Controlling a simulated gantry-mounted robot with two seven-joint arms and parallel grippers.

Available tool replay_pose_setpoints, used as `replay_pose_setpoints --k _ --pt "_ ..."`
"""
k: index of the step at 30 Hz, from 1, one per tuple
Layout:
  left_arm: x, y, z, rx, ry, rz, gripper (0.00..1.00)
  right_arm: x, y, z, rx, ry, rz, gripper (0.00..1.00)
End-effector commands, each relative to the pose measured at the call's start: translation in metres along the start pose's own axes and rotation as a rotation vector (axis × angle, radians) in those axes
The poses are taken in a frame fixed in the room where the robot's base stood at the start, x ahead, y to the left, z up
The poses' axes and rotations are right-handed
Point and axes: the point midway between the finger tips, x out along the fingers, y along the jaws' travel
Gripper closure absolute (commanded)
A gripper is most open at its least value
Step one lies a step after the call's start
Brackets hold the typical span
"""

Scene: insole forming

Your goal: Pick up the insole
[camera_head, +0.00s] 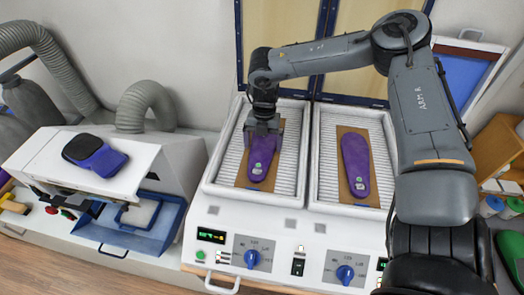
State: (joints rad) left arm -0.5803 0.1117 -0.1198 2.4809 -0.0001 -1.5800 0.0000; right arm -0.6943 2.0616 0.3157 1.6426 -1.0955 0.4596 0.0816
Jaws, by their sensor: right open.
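Two purple insoles lie on brown boards in the white forming machine's two open trays. The left insole (257,169) is in the left tray (223,161), and the right insole (355,165) is in the right tray (316,172). My right gripper (263,140) reaches in from the right and points down over the upper end of the left insole. Its fingers hide that end, and I cannot tell whether they touch it. The right gripper is open. My left gripper is not in view.
A white machine (85,180) on the left carries a purple and black pad (96,156) and grey hoses (50,57). Raised lids (283,33) stand behind the trays. Control knobs (252,258) are on the front panel. A wooden shelf (490,160) is at right.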

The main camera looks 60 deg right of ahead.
Motion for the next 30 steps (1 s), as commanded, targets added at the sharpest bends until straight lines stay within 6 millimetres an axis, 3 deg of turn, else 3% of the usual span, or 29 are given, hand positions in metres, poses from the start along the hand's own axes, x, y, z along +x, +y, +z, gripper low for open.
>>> replay_pose_setpoints --k 1,9,23,30 --pt "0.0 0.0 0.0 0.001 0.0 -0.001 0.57 0.0 0.0 0.0 0.0 0.0 0.0 0.02" --pt "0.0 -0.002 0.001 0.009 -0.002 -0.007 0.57 0.0 0.0 0.0 0.0 0.0 0.0 0.4" --pt "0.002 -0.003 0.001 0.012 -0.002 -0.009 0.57 -0.009 0.001 -0.001 -0.001 -0.001 0.001 0.4" --pt "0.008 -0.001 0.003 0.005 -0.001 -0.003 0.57 -0.043 0.002 -0.005 -0.002 -0.004 0.005 0.4"
